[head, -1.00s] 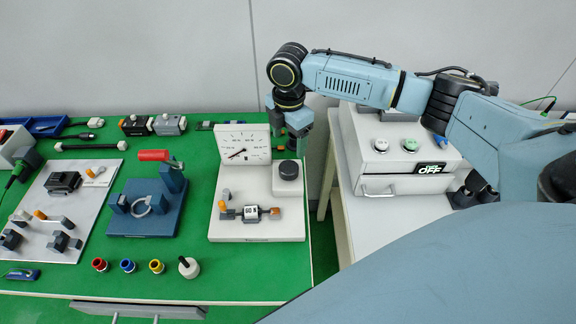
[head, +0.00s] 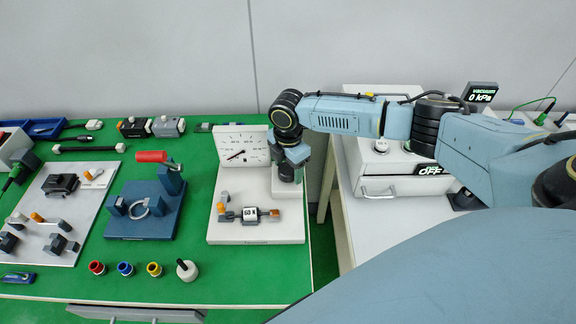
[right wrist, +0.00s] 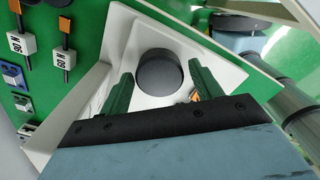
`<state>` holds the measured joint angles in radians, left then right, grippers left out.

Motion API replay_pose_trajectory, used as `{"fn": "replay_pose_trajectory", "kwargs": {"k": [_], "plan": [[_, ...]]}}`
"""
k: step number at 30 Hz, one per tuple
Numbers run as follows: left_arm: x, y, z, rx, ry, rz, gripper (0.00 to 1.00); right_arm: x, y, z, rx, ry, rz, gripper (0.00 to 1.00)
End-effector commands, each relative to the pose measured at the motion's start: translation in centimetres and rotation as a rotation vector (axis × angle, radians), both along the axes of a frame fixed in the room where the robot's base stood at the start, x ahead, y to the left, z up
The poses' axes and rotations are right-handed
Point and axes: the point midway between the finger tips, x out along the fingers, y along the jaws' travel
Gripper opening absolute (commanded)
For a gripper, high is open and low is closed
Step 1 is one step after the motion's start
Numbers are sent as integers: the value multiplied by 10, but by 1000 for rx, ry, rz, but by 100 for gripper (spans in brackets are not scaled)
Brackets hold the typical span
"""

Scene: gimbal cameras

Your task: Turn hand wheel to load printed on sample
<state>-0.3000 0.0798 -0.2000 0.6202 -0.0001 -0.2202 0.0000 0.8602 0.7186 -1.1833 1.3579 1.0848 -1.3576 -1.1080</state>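The tester has a white base (head: 225,229), a dial gauge (head: 242,146) with its needle pointing to the lower left, and a mounted sample (head: 250,214) with a label that seems to read 60 N. The hand wheel is a round black knob (right wrist: 158,73) on a white block; in the head view my right gripper (head: 290,175) covers most of it. In the right wrist view my right gripper (right wrist: 164,87) is open, with one green finger on each side of the knob. Gaps show between fingers and knob. My left gripper is out of view.
Two labelled samples (right wrist: 62,65) (right wrist: 20,43) lie on green surface in the right wrist view. A blue fixture with a red handle (head: 151,156) stands left of the tester. Coloured cups (head: 125,269) are in front. A white cabinet (head: 395,185) stands to the right.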

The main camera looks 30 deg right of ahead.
Motion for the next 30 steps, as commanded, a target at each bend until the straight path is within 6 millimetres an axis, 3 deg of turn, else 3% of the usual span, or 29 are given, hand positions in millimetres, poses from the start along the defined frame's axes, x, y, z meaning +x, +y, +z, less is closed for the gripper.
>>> {"fn": "replay_pose_trajectory", "kwargs": {"k": [1,8,17,30], "plan": [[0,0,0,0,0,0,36,0,0,0,0,0,0,57],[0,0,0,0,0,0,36,0,0,0,0,0,0,27],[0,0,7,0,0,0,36,0,1,2,1,1,-36,27],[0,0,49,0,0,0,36,-1,1,4,1,4,-348,27]]}}
